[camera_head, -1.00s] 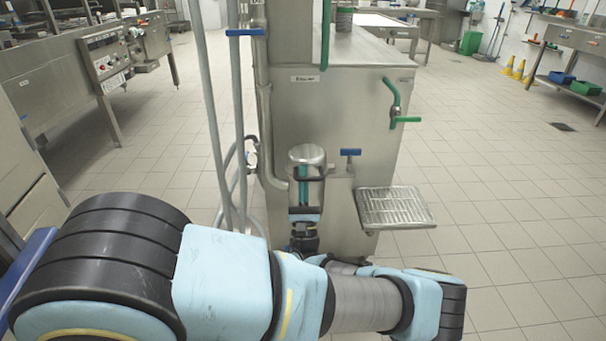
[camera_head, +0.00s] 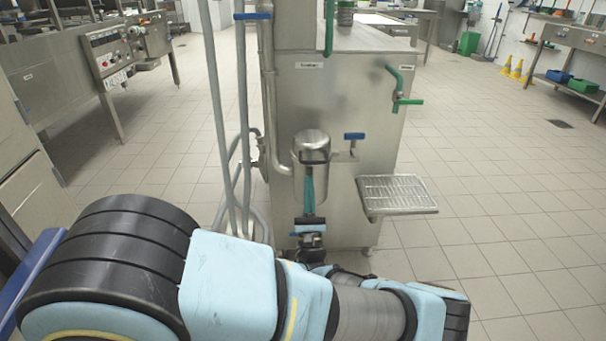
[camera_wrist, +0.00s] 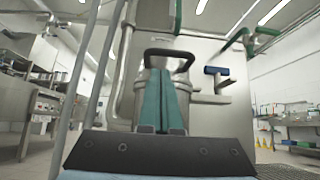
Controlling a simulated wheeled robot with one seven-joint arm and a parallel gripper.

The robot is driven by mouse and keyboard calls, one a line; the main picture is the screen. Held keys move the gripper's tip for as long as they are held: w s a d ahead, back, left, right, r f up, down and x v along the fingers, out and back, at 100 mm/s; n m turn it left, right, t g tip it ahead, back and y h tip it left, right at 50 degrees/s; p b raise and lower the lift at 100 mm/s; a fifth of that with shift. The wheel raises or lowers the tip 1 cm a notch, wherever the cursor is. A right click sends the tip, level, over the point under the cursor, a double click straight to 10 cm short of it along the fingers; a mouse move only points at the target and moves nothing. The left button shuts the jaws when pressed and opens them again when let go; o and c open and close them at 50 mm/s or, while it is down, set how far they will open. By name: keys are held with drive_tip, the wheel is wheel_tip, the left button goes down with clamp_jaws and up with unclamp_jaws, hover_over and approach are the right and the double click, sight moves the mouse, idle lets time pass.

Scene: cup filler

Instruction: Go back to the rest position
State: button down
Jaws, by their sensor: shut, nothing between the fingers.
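My gripper (camera_head: 309,169) points at the tank with its teal fingers pressed together and nothing between them. In the wrist view its fingers (camera_wrist: 161,72) rise in front of a steel cup (camera_wrist: 126,104) with a black handle (camera_wrist: 181,54). The head view shows the cup (camera_head: 311,143) upright against the front of the steel tank (camera_head: 345,95). The fingers overlap the cup's front in both views. I cannot tell how wide the gap to it is. My arm stretches across the bottom of the head view.
A blue-handled tap (camera_head: 354,136) sits right of the cup. A grated drip tray (camera_head: 397,210) juts from the tank farther right. Vertical pipes (camera_head: 215,105) stand on the left. Open tiled floor (camera_head: 500,200) lies to the right.

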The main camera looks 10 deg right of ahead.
drive_tip(key=a+r+n+g+y, duration=0.2)
drive_tip(key=a+n+g+y, duration=1.2)
drive_tip(key=a+n+y, duration=0.7)
drive_tip(key=s+a+n+g+h, duration=0.2)
drive_tip(key=s+a+n+g, duration=0.4)
drive_tip(key=s+g, duration=0.65)
drive_tip(key=d+r+n+g+h, duration=0.3)
drive_tip(key=d+r+n+h, duration=0.3)
drive_tip(key=h, duration=0.6)
wheel_tip(320, 180, up, 21)
drive_tip(key=n+t+h+p, duration=0.2)
drive_tip(key=n+t+p, duration=0.1)
drive_tip(key=p, duration=1)
drive_tip(key=shift+w+a+f+n+t+p, duration=0.15)
drive_tip(key=shift+a+f+n+t+p, duration=0.05)
drive_tip(key=shift+a+n+t+p, duration=0.3)
